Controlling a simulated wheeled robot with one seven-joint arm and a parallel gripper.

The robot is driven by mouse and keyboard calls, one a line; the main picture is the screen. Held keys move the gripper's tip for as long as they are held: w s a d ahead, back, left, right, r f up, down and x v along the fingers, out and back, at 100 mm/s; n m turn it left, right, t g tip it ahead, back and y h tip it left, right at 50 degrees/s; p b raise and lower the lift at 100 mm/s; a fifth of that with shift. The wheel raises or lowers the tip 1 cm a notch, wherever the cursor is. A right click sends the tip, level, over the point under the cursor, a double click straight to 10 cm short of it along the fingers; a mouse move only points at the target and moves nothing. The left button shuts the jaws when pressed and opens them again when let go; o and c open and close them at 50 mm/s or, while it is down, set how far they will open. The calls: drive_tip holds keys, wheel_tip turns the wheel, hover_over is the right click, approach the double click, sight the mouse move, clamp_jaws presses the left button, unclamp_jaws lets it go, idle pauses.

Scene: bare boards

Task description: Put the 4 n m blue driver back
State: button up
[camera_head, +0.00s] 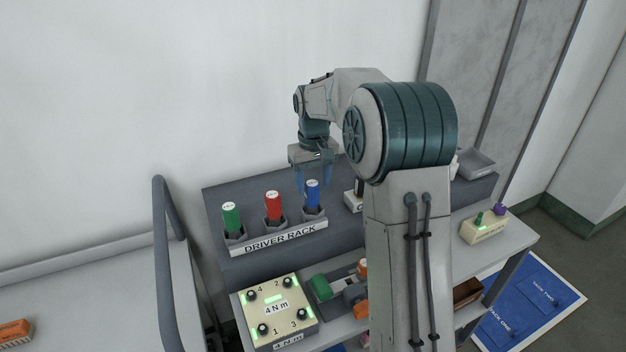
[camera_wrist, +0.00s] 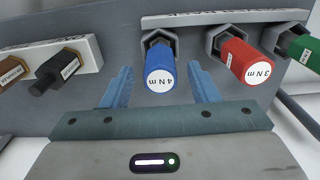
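The blue driver (camera_head: 312,194) stands upright in the right-hand socket of the driver rack (camera_head: 279,237). In the wrist view its round cap reads "4 N m" on the blue driver (camera_wrist: 160,70). My gripper (camera_head: 314,182) is open just above and behind the blue driver. In the wrist view the fingers of my gripper (camera_wrist: 161,88) are spread on either side of the blue driver, with gaps on both sides. Nothing is held between them.
A red driver (camera_head: 274,205) and a green driver (camera_head: 232,219) stand in the other sockets. A plate labelled "4 N m" (camera_head: 276,309) with numbered, green-lit corners lies in front. A white holder with dark fittings (camera_wrist: 58,68) is beside the rack. A grey tray (camera_head: 476,164) sits far right.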

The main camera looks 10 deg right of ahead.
drive_tip(key=shift+r, duration=0.1)
wheel_tip(320, 180, up, 12)
drive_tip(key=s+t, duration=0.2)
drive_tip(key=s, duration=1.2)
drive_tip(key=s+f+m, duration=0.1)
drive_tip(key=s+f, duration=0.3)
drive_tip(key=s, duration=0.4)
drive_tip(key=s+f+m+t, duration=0.1)
drive_tip(key=s+f, duration=0.3)
drive_tip(key=s, duration=0.4)
drive_tip(key=shift+s+f, duration=0.35)
drive_tip(key=shift+f, duration=0.05)
drive_tip(key=shift+a, duration=0.15)
